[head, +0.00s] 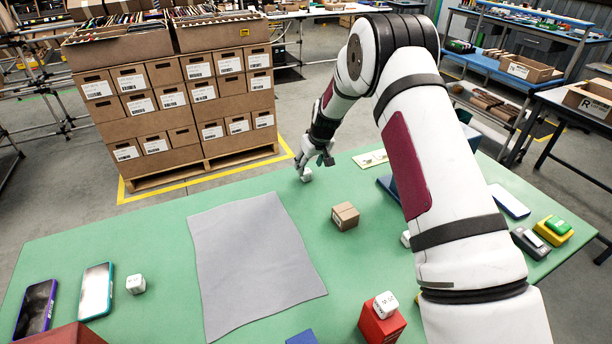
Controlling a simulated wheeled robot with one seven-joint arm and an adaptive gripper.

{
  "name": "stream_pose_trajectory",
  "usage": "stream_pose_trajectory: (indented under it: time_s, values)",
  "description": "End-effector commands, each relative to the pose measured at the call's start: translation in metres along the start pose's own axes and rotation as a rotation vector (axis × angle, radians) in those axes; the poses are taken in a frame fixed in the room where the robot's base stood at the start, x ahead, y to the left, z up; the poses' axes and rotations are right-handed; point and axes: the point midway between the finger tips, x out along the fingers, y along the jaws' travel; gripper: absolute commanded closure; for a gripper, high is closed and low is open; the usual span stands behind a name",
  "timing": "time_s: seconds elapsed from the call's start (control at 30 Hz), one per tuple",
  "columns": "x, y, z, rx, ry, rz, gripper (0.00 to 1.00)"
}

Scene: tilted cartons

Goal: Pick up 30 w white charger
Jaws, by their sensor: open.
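My gripper (313,166) is at the far edge of the green table, pointing down and open. A small white charger cube (306,175) is right at its fingertips; I cannot tell whether they touch. Another white charger (136,284) stands on the table at the left, beside a phone. A third white charger (385,304) sits on top of a red box (381,324) at the front. A further white piece (405,239) is partly hidden behind my arm. The markings are too small to tell which charger reads 30 W.
A grey cloth (252,262) lies flat on the green table (165,235). A small cardboard box (345,216) stands right of it. Phones (96,290) lie at the left. A yellow and green stack (555,229) is at the right. Stacked cartons (178,108) stand behind the table.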

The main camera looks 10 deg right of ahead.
Motion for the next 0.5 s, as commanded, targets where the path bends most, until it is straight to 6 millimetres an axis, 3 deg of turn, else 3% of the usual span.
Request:
stream_pose_trajectory:
  time_s: [0.3,0.5]
  values:
    - [0.040,-0.003,0.003,0.000,-0.002,-0.001,0.48]
    - [0.049,-0.002,0.002,0.000,0.000,-0.001,0.48]
